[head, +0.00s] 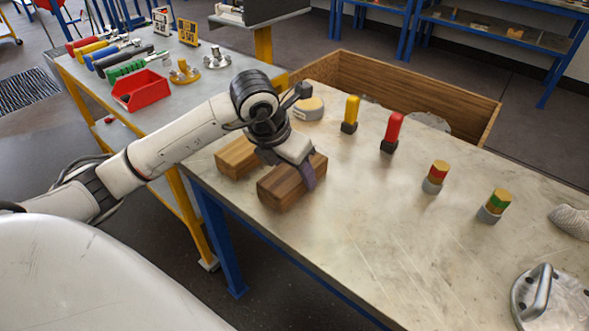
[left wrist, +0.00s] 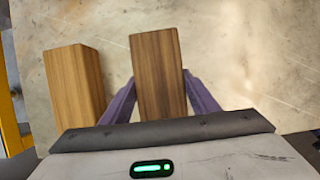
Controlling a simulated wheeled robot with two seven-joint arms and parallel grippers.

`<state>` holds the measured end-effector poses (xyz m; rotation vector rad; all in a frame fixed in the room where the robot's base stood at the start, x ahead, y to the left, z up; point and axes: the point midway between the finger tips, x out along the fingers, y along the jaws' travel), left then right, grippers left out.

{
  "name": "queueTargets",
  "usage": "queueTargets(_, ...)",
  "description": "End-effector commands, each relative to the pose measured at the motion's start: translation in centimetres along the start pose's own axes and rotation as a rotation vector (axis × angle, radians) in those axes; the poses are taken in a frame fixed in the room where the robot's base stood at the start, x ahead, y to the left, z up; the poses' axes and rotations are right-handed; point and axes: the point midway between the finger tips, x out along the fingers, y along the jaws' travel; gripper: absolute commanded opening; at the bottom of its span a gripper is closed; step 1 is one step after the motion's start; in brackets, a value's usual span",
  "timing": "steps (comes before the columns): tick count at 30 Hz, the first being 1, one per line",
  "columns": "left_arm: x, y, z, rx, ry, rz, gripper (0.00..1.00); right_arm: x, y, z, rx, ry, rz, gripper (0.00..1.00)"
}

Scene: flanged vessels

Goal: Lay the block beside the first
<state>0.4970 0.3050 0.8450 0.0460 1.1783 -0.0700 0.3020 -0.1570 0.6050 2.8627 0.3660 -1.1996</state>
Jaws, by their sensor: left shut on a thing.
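A darker brown wooden block (head: 283,188) is between the purple fingers of my left gripper (head: 289,170), near the front left of the worktable. The left wrist view shows this block (left wrist: 158,70) with one finger on each side. A lighter wooden block (head: 236,158) lies on the table to its left, and in the left wrist view the lighter block (left wrist: 75,85) is also left of it. The two lie roughly parallel with a gap between them. I cannot tell whether the held block touches the table. My right gripper is not in view.
The worktable (head: 400,235) has bare room in front and to the right. A yellow-handled tool (head: 350,115), a red-handled tool (head: 391,132) and two banded pieces (head: 436,177) stand further right. A wooden bin (head: 385,80) lies behind. A metal lid with a handle (head: 550,297) is front right.

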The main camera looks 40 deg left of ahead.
Motion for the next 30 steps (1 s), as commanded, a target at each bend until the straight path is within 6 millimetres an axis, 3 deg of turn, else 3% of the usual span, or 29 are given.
queueTargets(7, 0.1, 0.0, 0.1, 0.0, -0.003, 0.0, 0.24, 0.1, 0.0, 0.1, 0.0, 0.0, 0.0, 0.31)
queueTargets(8, 0.1, 0.0, 0.0, 0.0, -0.001, 0.0, 0.56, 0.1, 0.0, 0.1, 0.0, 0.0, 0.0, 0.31)
queueTargets(11, 0.1, 0.0, 0.0, 0.0, -0.001, 0.0, 0.73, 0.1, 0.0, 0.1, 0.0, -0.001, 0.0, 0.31)
queueTargets(23, -0.6, 0.1, 0.1, 0.0, -0.002, 0.002, 0.73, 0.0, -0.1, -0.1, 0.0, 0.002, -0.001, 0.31)
queueTargets(30, -5.2, 0.1, 0.3, 0.001, -0.007, 0.002, 0.73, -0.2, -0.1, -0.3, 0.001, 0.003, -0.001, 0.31)
